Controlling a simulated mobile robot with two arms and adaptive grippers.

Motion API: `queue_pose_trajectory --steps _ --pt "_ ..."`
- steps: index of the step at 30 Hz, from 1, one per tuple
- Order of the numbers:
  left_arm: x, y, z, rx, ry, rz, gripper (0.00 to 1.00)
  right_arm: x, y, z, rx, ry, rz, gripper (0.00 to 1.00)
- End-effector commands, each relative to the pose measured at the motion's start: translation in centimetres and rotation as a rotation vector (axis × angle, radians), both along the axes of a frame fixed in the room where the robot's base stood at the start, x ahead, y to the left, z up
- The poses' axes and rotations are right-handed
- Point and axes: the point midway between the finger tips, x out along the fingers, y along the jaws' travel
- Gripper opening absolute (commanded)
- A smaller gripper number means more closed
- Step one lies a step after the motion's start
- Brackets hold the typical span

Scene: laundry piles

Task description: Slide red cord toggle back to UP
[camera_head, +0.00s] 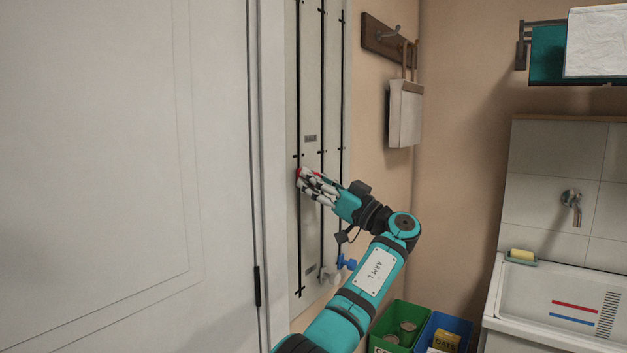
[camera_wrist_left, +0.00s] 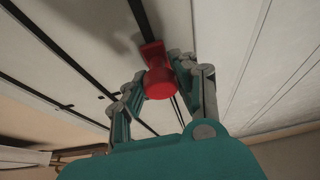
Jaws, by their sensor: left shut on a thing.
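The red toggle (camera_head: 298,173) is on the leftmost of three black vertical lines on a pale wall panel (camera_head: 310,75). It sits a little below the upper small grey label (camera_head: 310,138), whose text is too small to read. In the left wrist view the red toggle (camera_wrist_left: 158,84) shows as a round knob with a flat block behind it, on a dark strip. My left gripper (camera_head: 305,180) is shut on the red toggle, with one finger on each side of it. My right gripper is not in view.
A blue toggle (camera_head: 346,262) and a white toggle (camera_head: 331,276) sit low on the other two lines. A lower label (camera_head: 311,270) is beside them. A white door (camera_head: 120,170) stands at left. Green (camera_head: 412,312) and blue (camera_head: 465,326) bins stand below, beside a sink (camera_head: 560,285).

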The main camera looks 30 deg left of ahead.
Motion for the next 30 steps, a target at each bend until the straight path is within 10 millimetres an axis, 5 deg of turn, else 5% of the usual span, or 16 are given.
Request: queue_pose_trajectory --steps 2,3,9,20,30 --pt "0.0 0.0 -0.2 -0.003 0.002 0.001 0.00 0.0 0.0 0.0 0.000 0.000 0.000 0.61" --pt "0.0 0.0 -0.2 -0.003 0.002 0.001 0.28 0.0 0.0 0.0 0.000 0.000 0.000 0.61" --pt "0.0 0.0 -0.1 -0.002 0.001 -0.001 0.54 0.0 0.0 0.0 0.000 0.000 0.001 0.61" --pt "0.0 -0.5 -0.2 0.000 0.001 -0.003 0.55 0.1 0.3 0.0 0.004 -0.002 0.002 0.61" --pt "-0.4 -6.5 -2.7 -0.001 0.004 -0.005 0.55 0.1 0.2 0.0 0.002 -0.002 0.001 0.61"
